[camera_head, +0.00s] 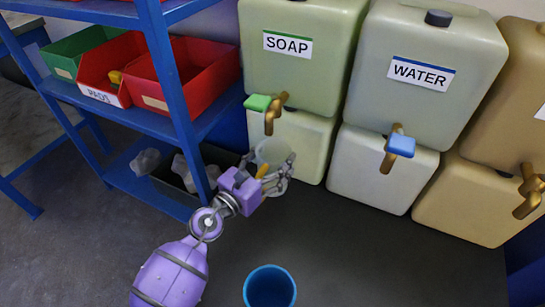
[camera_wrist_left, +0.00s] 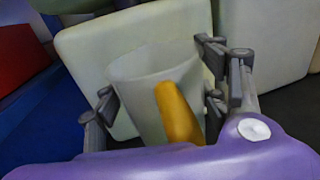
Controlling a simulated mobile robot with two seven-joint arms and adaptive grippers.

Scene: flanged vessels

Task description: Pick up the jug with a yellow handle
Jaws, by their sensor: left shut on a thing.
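The jug (camera_head: 272,152) is whitish and translucent with a yellow handle. In the head view it is upright, just below the soap container's tap. It also shows in the left wrist view (camera_wrist_left: 150,75), with its yellow handle (camera_wrist_left: 178,115) facing my gripper. My left gripper (camera_head: 274,170) is shut on the jug, with its fingers on either side of the body. In the left wrist view the fingers (camera_wrist_left: 160,100) flank the jug. The jug's base is hidden, so I cannot tell whether it touches the surface. My right gripper is out of view.
The SOAP container (camera_head: 305,75) with a green-handled tap and the WATER container (camera_head: 425,85) with a blue-handled tap stand behind. A tan container (camera_head: 500,100) is at right. A blue shelf (camera_head: 135,110) holds bins at left. A blue cup (camera_head: 270,288) stands in front. Dark surface is clear at right.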

